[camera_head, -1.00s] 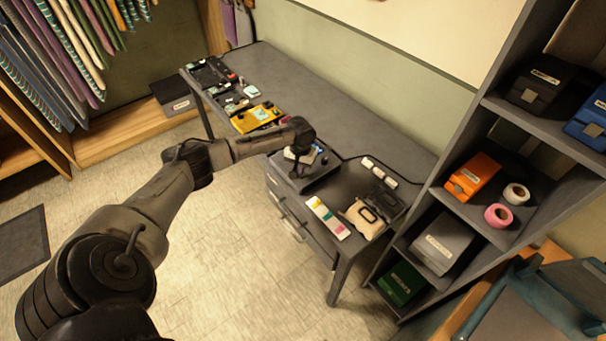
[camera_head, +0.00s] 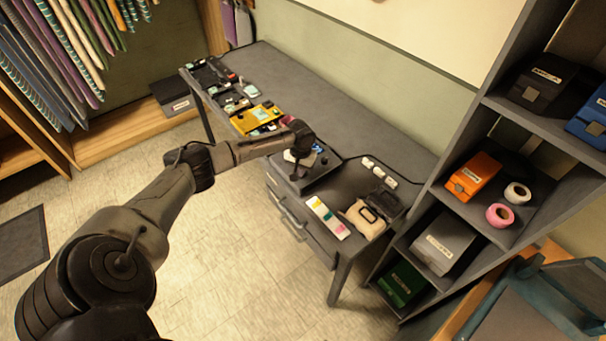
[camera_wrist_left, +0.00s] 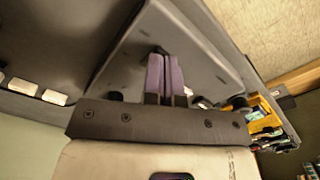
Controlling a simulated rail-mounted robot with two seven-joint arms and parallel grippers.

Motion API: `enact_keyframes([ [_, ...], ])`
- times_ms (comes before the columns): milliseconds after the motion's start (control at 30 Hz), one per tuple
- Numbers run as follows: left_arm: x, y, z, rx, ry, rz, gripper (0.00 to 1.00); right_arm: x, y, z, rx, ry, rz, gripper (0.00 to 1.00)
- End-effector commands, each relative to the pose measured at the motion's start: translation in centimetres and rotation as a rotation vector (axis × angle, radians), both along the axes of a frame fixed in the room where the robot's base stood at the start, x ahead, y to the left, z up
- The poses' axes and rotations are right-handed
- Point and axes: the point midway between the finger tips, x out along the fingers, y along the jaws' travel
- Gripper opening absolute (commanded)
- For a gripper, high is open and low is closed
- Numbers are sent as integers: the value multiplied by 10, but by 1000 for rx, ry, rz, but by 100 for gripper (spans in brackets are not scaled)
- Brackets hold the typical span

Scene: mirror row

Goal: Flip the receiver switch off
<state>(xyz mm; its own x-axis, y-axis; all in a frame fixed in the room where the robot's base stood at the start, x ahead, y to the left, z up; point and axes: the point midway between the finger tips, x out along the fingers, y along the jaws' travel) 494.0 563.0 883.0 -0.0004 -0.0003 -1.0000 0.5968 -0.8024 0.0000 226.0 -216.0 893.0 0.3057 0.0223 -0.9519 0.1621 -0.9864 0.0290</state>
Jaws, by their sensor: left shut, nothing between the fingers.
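My left gripper (camera_head: 296,174) is shut and empty, low over a dark grey box-shaped unit (camera_head: 322,172) on the desk. In the left wrist view, its two purple-grey fingers (camera_wrist_left: 165,78) are pressed together over the unit's grey face (camera_wrist_left: 208,62). A small dark part shows close by the fingertips there. I cannot tell whether they touch it. No receiver switch can be made out clearly; the arm and fingers hide part of the unit. My right gripper is not in view.
A yellow device (camera_head: 254,117) and several dark devices stand farther left on the desk (camera_head: 345,115). A colored card (camera_head: 327,217), a beige case (camera_head: 364,218) and white blocks (camera_head: 379,171) lie to the right. A shelf (camera_head: 540,120) with boxes rises at the right.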

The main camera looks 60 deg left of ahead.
Motion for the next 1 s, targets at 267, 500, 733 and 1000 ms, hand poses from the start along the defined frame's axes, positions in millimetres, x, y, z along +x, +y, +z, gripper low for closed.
enact_keyframes([
  [267, 0, 0, -4, 0, 0, 0, 0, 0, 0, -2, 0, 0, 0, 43],
  [500, 0, 0, -8, 0, 0, 0, 0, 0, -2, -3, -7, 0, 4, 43],
  [733, 0, 0, -11, 1, -1, 0, 0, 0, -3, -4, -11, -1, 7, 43],
  [1000, 0, 0, -6, 1, 0, 0, 0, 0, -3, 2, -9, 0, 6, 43],
])
